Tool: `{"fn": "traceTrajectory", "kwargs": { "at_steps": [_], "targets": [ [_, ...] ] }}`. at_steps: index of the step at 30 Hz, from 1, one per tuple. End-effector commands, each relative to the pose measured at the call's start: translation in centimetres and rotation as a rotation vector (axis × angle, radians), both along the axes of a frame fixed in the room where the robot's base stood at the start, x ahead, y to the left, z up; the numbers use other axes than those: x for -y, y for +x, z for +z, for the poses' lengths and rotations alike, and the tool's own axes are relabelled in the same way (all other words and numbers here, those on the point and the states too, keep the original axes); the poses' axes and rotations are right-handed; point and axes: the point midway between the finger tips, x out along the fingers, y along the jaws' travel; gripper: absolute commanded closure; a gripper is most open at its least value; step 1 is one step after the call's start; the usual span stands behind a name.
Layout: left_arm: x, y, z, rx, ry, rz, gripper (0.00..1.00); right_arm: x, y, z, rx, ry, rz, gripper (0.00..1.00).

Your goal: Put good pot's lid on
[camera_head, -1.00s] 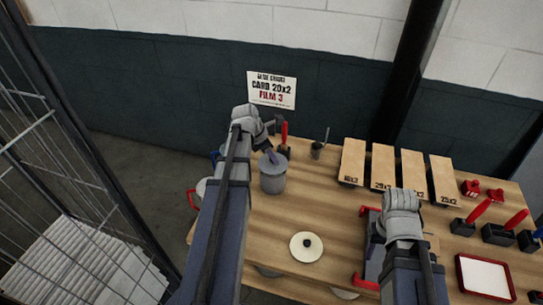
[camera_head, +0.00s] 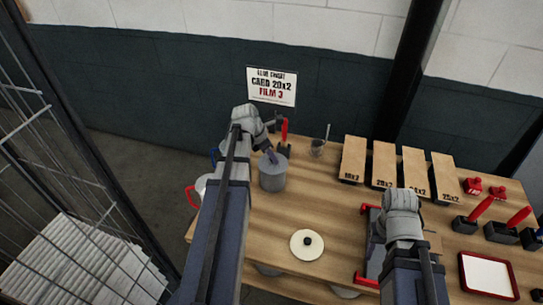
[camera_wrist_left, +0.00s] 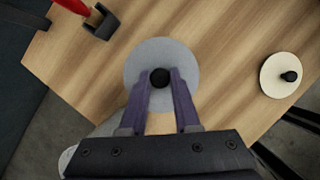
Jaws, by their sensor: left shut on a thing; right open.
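My left gripper (camera_head: 269,156) is shut on that knob from above. A cream lid (camera_head: 306,251) with a black knob lies flat near the front table edge, also in the left wrist view (camera_wrist_left: 277,79). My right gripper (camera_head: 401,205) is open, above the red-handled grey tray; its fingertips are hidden.
The red-handled tray (camera_head: 369,262) lies at the front middle. Long boxes (camera_head: 352,160) stand in a row behind it. Red-handled tools in black holders (camera_head: 479,208) and a red-rimmed tray (camera_head: 490,272) are right. The middle table is bare.

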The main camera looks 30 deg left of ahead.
Motion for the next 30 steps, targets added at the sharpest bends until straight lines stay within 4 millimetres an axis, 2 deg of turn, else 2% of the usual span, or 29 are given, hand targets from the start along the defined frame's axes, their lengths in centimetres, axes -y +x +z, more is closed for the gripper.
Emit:
{"fn": "traceTrajectory", "kwargs": {
  "at_steps": [13,14,15,22,28,30],
  "targets": [
    [0.01,-0.01,-0.08,0.0,0.0,0.0,1.0,0.0,-0.01,-0.08,0.0,0.0,0.0,0.5],
    [0.0,0.0,-0.08,0.0,0.0,0.0,0.66,0.0,-0.01,-0.08,0.0,0.0,0.0,0.5],
    [0.0,0.0,-0.08,0.0,0.0,0.0,0.62,0.0,-0.01,-0.08,0.0,0.0,0.0,0.5],
    [0.0,0.0,-0.09,0.0,0.0,0.0,0.36,0.0,0.0,-0.08,0.0,0.0,0.0,0.5],
    [0.0,0.0,-0.09,0.0,0.0,0.0,0.34,0.0,-0.01,-0.08,0.0,0.0,0.0,0.5],
    [0.0,-0.01,-0.08,0.0,0.0,0.0,0.26,0.0,-0.01,-0.08,0.0,0.0,0.0,0.5]
  ]
}}
